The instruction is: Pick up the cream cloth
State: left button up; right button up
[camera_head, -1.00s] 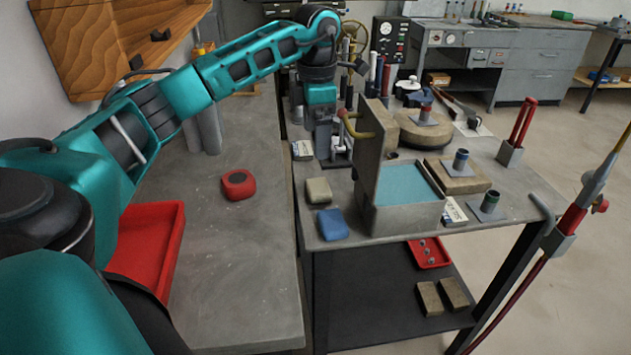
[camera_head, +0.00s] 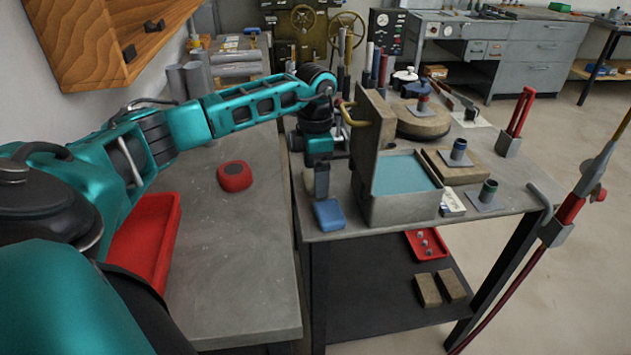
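The cream cloth (camera_head: 308,181) lies on the left edge of the grey metal table, mostly hidden behind my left gripper, with only a small part showing. My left gripper (camera_head: 321,190) points down right at the cloth, with its fingers low over it. One finger hides the other, so I cannot see whether they are apart or whether they touch the cloth. My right gripper is not in view.
A folded blue cloth (camera_head: 329,215) lies just in front of my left gripper. A red rounded object (camera_head: 235,176) sits on the left bench (camera_head: 225,280).

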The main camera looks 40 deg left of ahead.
pick_arm(q)
jog(key=shift+f, duration=0.4)
jog(key=shift+c, duration=0.2)
jog(key=c, duration=1)
jog(key=shift+r, duration=0.15)
